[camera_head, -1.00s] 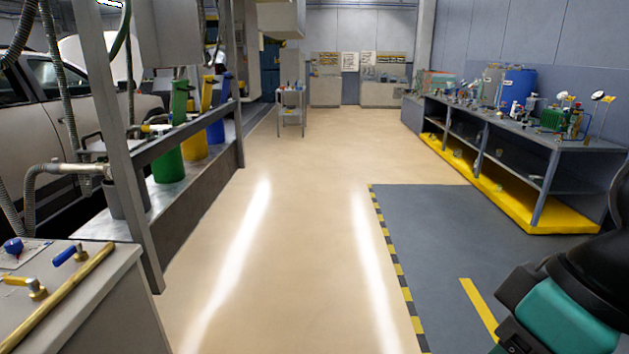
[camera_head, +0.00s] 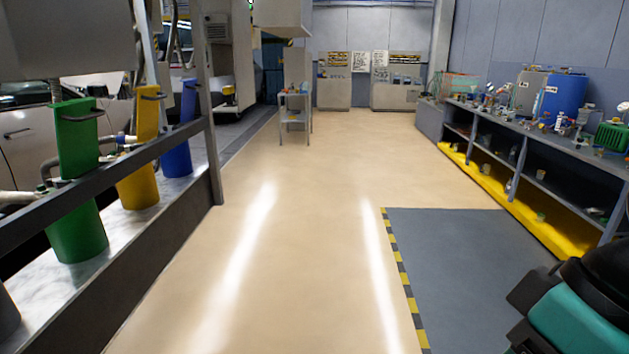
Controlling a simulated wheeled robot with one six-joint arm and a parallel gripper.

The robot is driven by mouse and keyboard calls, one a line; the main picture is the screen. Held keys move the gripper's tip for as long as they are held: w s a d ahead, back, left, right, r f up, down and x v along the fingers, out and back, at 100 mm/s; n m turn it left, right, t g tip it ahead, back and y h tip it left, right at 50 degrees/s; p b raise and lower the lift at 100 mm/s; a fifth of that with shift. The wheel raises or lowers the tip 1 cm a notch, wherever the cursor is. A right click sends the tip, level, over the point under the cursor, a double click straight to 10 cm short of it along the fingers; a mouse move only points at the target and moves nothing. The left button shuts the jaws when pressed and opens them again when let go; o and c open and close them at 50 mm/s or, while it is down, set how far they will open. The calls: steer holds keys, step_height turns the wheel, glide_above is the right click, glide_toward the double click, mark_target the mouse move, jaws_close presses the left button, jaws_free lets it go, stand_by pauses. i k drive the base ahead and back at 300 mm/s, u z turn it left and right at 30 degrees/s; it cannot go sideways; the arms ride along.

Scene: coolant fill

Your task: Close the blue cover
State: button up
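The blue cover (camera_head: 189,103) stands upright above the blue cylinder (camera_head: 176,161) on the left side, so it is raised. It has a dark handle on its face. A yellow cover (camera_head: 147,110) on a yellow cylinder (camera_head: 137,187) and a green cover (camera_head: 75,140) on a green cylinder (camera_head: 79,235) stand nearer, also raised. A grey rail passes in front of the cylinders. A teal and black part of my arm shows at the lower right, far from the blue cover. My gripper's fingers are not in view.
The cylinders stand on a pale bench (camera_head: 122,222) behind a grey post (camera_head: 211,150) and rail. The beige floor (camera_head: 280,260) ahead is clear. A grey shelf bench (camera_head: 540,140) with a yellow base runs along the right. A small cart (camera_head: 294,115) stands farther back.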

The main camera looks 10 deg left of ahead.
mark_target(190, 88)
steer(key=i, duration=0.25)
steer(key=u, duration=1.1)
steer(key=i, duration=1.05)
steer(key=z, duration=0.75)
steer(key=i, duration=1.2)
steer(key=u, duration=0.15)
